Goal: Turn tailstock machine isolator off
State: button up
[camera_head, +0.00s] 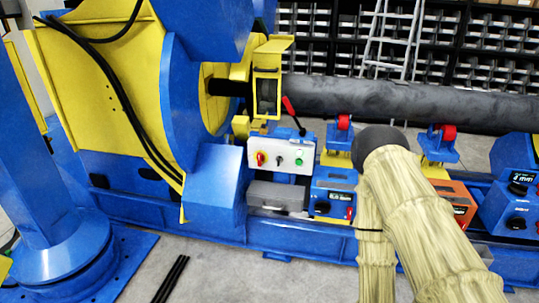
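A white control box (281,156) stands on the blue machine bed, left of centre. On its face are a red rotary switch on a yellow plate (260,158), a small black selector (279,160) and a green button (299,161). The red switch looks like an isolator; its exact handle angle is too small to tell. I cannot read a label naming it as the tailstock one. My arm, in a beige sleeve, bends right of the box and runs down out of the bottom edge. My gripper is not in view.
A long dark cylinder (400,96) lies above red rollers (344,122). A red-tipped lever (291,108) stands behind the box. Blue (334,199) and orange (459,201) units line the bed. A grey case (278,195) sits below the box.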

aim_at(261, 157)
jog(key=u, duration=0.05)
jog(key=i, duration=0.1)
jog(key=z, duration=0.05)
jog(key=k, duration=0.5)
jog(key=u, duration=0.85)
jog(key=i, duration=1.95)
jog(key=z, duration=0.3)
